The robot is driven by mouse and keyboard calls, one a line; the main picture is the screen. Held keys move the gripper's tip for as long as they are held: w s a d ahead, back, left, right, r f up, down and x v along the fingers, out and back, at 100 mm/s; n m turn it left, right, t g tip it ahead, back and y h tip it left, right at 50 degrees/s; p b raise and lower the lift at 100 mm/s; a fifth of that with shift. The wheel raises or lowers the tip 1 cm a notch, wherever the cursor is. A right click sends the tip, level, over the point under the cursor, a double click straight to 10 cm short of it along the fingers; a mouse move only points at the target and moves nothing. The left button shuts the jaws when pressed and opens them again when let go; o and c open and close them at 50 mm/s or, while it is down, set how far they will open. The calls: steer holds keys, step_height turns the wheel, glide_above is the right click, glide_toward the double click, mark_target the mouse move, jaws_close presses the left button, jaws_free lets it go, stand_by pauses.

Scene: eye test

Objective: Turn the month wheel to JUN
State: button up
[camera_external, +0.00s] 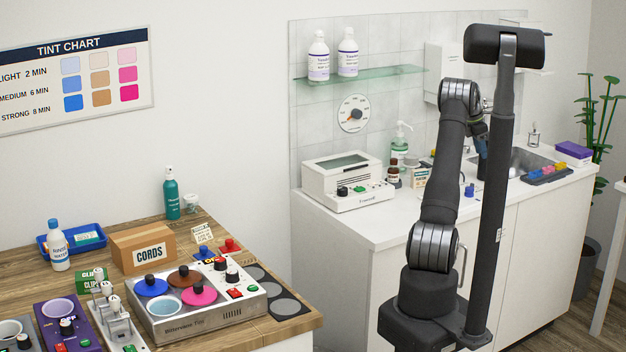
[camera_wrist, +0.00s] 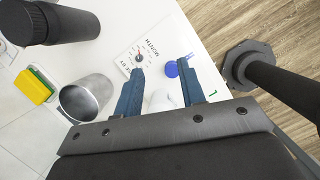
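The month wheel (camera_wrist: 138,58) shows in the wrist view as a small dark hub with some red, on a white plate marked MONTH. The plate lies on the white counter; its smaller lettering is too small to read, so I cannot tell the set month. The wheel appears just beyond the left fingertip, with no visible contact. A round blue piece (camera_wrist: 172,70) lies between the fingertips in the picture. In the external view my arm hides the wheel.
A metal cup (camera_wrist: 88,98) stands left of the fingers, beside a yellow-and-green block (camera_wrist: 35,86). A dark cylinder (camera_wrist: 70,25) is at upper left. In the external view, a white steriliser-like box (camera_external: 342,174), bottles and a sink (camera_external: 525,160) share the counter.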

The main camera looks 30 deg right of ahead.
steer(key=w+a+r+n+t+h, duration=0.1)
steer(key=w+a+r+n+t, duration=0.2)
steer(key=n, duration=0.4)
glide_toward(472, 184)
steer(key=shift+g, duration=0.3)
steer(key=x, duration=0.8)
steer(key=shift+w, duration=0.35)
jaws_close()
